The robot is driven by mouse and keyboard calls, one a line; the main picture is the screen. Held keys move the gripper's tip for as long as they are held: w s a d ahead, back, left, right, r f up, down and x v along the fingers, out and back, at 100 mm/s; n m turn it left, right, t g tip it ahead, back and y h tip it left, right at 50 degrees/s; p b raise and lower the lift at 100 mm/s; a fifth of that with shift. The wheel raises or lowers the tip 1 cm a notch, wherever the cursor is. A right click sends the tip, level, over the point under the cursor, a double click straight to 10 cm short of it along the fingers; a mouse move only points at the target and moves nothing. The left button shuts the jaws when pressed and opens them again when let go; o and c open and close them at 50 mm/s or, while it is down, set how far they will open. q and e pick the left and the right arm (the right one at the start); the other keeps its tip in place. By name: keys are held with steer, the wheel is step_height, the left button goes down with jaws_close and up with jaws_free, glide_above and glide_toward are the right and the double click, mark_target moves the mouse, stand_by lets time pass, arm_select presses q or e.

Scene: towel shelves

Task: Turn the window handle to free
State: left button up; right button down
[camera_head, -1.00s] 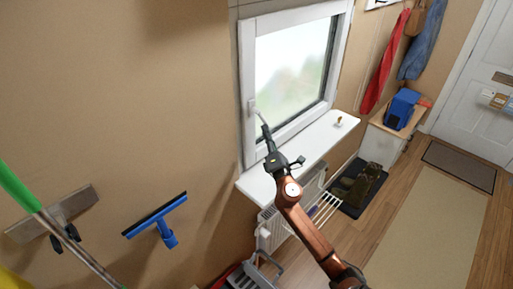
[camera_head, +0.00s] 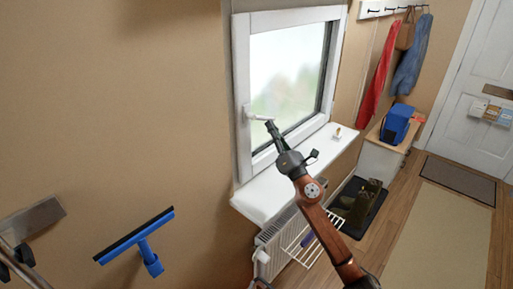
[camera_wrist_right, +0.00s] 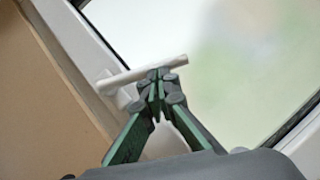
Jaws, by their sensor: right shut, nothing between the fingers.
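The white window handle (camera_head: 260,117) sits on the left side of the window frame (camera_head: 242,75). Its lever points to the right, about level. The lever also shows in the right wrist view (camera_wrist_right: 145,73), crossing just past the fingertips. My right gripper (camera_head: 270,125) is shut and empty, its tips close below the lever's free part. In the right wrist view the shut fingertips (camera_wrist_right: 158,78) overlap the lever's lower edge; I cannot tell whether they touch it. The window is closed. My left gripper is not in view.
A white sill (camera_head: 290,180) with a small brass-coloured object (camera_head: 337,133) lies below the window, above a radiator (camera_head: 275,245). A blue squeegee (camera_head: 145,245) hangs on the wall at left. Coats (camera_head: 408,60) hang at the right.

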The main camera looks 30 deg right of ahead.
steer(key=shift+w+d+r+p, duration=0.1)
steer(key=shift+d+r+p, duration=0.1)
steer(key=shift+d+r, duration=0.3)
steer(key=shift+w+d+r+p, duration=0.1)
steer(key=shift+d+r+p, duration=0.15)
steer(key=shift+r, duration=0.4)
